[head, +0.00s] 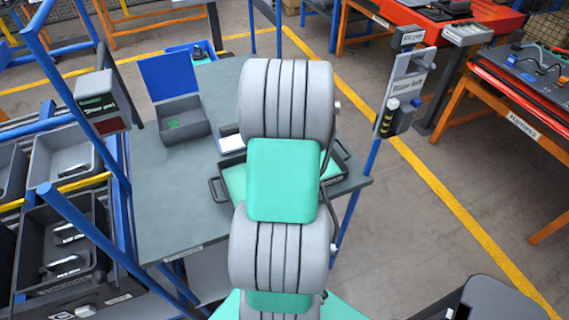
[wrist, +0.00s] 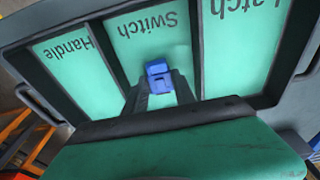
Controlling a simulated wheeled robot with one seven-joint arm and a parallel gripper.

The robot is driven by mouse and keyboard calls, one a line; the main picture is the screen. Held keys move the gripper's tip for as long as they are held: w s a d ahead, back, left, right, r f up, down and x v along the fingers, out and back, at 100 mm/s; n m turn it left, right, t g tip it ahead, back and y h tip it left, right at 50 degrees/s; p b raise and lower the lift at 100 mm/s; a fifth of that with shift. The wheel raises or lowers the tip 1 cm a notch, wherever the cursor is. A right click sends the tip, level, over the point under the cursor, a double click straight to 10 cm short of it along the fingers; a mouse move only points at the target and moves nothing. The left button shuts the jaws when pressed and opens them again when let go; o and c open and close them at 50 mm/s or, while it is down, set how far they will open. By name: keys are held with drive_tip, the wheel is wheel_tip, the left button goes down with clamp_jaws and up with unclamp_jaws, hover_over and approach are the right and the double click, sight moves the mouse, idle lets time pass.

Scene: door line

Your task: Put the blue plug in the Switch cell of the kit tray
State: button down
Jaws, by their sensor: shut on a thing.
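In the wrist view my gripper (wrist: 160,88) is shut on the blue plug (wrist: 158,75), which sits between the two dark fingertips. The plug shows against the green floor of the Switch cell (wrist: 150,35), the middle cell of the kit tray. I cannot tell whether it touches the cell floor or hangs above it. The Handle cell (wrist: 65,68) is to the left and the Latch cell (wrist: 240,55) to the right; both look empty where visible. In the head view the kit tray (head: 229,182) shows beside my arm, which hides its middle, my gripper and the plug.
The tray stands on a grey table (head: 170,225). An open box with a blue lid (head: 170,76) stands at the table's back left, with a small white-topped thing (head: 231,143) near the tray. Blue posts and shelf bins (head: 65,155) stand at left. The table's front left is clear.

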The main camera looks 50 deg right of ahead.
drive_tip(key=shift+f, duration=0.2)
drive_tip(key=c, duration=1)
unclamp_jaws()
drive_tip(key=shift+c, duration=0.2)
wheel_tip(320, 180, up, 12)
drive_tip(key=s+a+b, duration=0.1)
drive_tip(key=b, duration=0.1)
drive_tip(key=w+a+r+n+t, duration=0.15)
drive_tip(key=w+a, duration=0.25)
drive_tip(key=a, duration=0.5)
drive_tip(key=w+a+r+n+g, duration=0.1)
drive_tip(key=w+a+r+n, duration=0.15)
drive_tip(key=a, duration=0.75)
drive_tip(key=s+a+n+t+y, duration=0.1)
drive_tip(key=s+a+n, duration=0.1)
drive_tip(key=a, duration=1.4)
drive_tip(key=shift+s+a+f+t, duration=0.2)
drive_tip(key=shift+a+f+t, duration=0.1)
drive_tip(key=shift+a+t, duration=0.05)
